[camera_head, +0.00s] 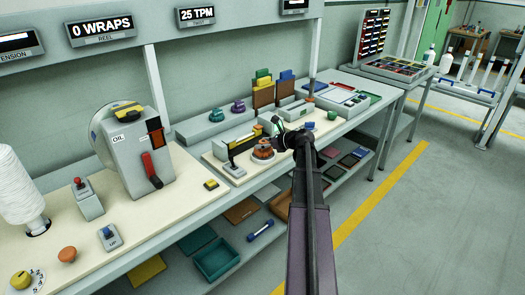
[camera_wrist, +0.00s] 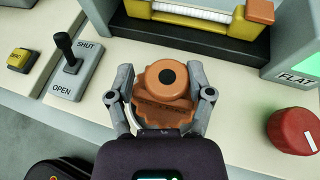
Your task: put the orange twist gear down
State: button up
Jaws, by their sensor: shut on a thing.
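The orange twist gear (camera_wrist: 165,88) sits between the two fingers of my gripper (camera_wrist: 163,98) in the wrist view. It has a toothed lower rim, a round knob on top and a dark hole in the centre. The fingers press on it from left and right. In the head view the orange gear (camera_head: 263,151) is over the cream bench top, just in front of a yellow-and-black machine, and my gripper (camera_head: 272,146) reaches it from the right. I cannot tell whether its underside touches the bench.
A lever marked SHUT and OPEN (camera_wrist: 68,65) and a yellow button (camera_wrist: 21,61) are left of the gear. Teal (camera_head: 216,115) and purple (camera_head: 238,106) gears stand behind. The bench edge is close in front.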

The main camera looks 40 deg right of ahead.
jog(key=shift+f+b, duration=0.55)
jog(key=shift+f, duration=0.3)
jog(key=shift+f, duration=0.15)
jog(key=o, duration=1.3)
jog(key=shift+r, duration=0.25)
jog(key=p+v, duration=0.4)
jog(key=v, duration=0.8)
jog(key=shift+p, duration=0.35)
